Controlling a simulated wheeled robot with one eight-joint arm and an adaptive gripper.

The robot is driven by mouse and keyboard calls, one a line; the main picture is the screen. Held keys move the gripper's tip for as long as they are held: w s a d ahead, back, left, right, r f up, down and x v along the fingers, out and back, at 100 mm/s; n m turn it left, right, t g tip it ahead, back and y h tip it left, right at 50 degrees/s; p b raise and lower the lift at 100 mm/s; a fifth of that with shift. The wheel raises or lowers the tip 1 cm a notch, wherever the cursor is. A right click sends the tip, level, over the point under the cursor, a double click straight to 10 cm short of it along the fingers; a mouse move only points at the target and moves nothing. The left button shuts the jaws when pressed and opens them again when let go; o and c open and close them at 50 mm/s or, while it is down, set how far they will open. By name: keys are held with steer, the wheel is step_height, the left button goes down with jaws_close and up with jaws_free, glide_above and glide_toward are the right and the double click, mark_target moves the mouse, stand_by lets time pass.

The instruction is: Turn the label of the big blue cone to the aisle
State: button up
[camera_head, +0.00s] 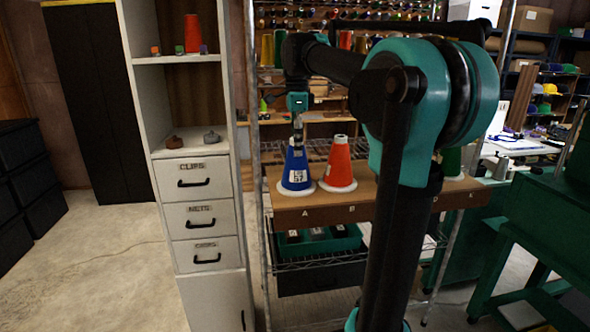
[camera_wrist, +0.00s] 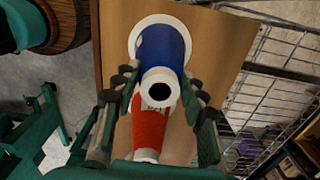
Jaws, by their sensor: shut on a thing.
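The big blue cone (camera_head: 295,163) stands upright on its round white base at the left end of a brown board, above the letter A. Its white label (camera_head: 297,181) faces the head camera, low on the cone. My gripper (camera_head: 298,132) points down over the cone and is shut on its upper part. In the wrist view the blue cone (camera_wrist: 168,47) shows between the two fingers of my gripper (camera_wrist: 163,82), with its white-rimmed top hole towards the camera. No label can be made out on it there.
An orange-red cone (camera_head: 340,162) stands close beside it on the right, above letter B; it also shows in the wrist view (camera_wrist: 149,127). The brown board (camera_head: 325,210) sits on a wire rack. A white drawer cabinet (camera_head: 193,215) stands left. A green bin (camera_head: 318,241) is below.

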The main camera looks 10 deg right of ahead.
steer(key=o, duration=1.2)
steer(key=shift+c, duration=0.2)
steer(key=shift+r, duration=0.1)
